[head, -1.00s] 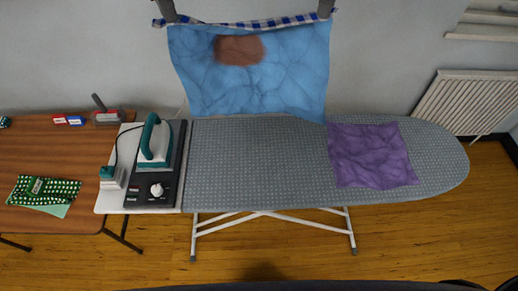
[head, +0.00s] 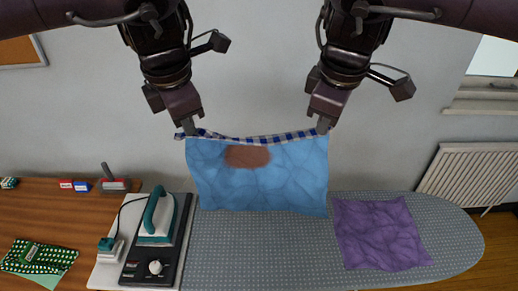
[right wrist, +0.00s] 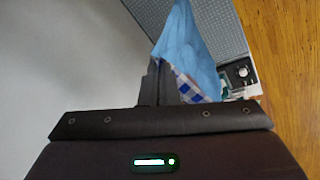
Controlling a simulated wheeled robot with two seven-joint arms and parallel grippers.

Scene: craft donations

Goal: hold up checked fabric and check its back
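The checked fabric (head: 258,180) hangs above the ironing board. Its blue, marbled-looking back faces the head camera, with a brown stain (head: 247,156) in the upper middle. Only a strip of blue-and-white check shows along its top edge. My left gripper (head: 190,129) is shut on the top left corner. My right gripper (head: 322,126) is shut on the top right corner. The right wrist view shows my right gripper (right wrist: 160,85) at the fabric (right wrist: 183,45), with blue side and check both visible.
A grey ironing board (head: 255,250) lies below, with a purple cloth (head: 380,233) on its right part. An iron (head: 157,215) stands on its base at left. A brown table (head: 65,215) holds a green dotted cloth (head: 35,258). A radiator (head: 475,170) is at right.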

